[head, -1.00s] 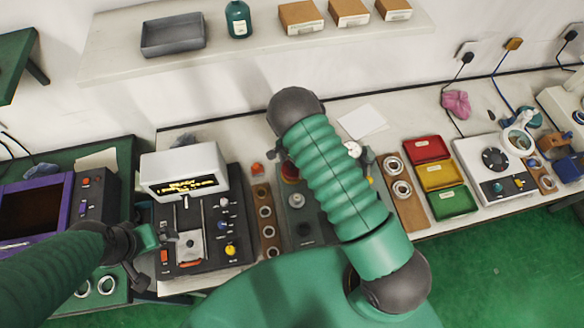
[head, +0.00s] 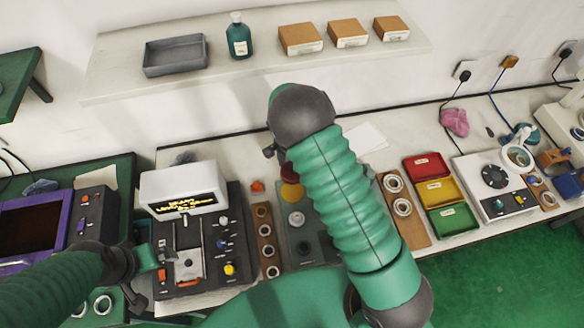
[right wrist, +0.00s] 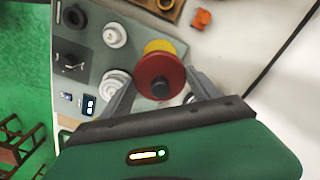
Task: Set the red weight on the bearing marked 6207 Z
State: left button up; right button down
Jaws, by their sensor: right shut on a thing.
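The red weight (right wrist: 152,74) is a round disc with a dark centre knob, between the fingers of my right gripper (right wrist: 162,84), which is shut on it. In the right wrist view it overlaps a yellow disc (right wrist: 165,47); the gap between them cannot be judged. In the head view the red weight (head: 289,173) shows beside my right arm, which hides most of that gripper. Bearing rings lie on a narrow wooden strip (head: 262,210) and a wider wooden board (head: 393,183). The marking 6207 Z is not readable. My left gripper (head: 160,262) is by the display device; its jaws are unclear.
A grey panel (head: 296,219) with pale round pieces lies left of my right arm. The display device (head: 178,185) stands left of the strip. Red, yellow and green trays (head: 433,190) and a white scale (head: 490,175) are right. A shelf (head: 115,70) hangs behind.

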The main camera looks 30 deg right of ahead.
jog(key=shift+r+p, duration=1.6)
jog(key=shift+r, duration=0.65)
jog(key=shift+f, duration=0.1)
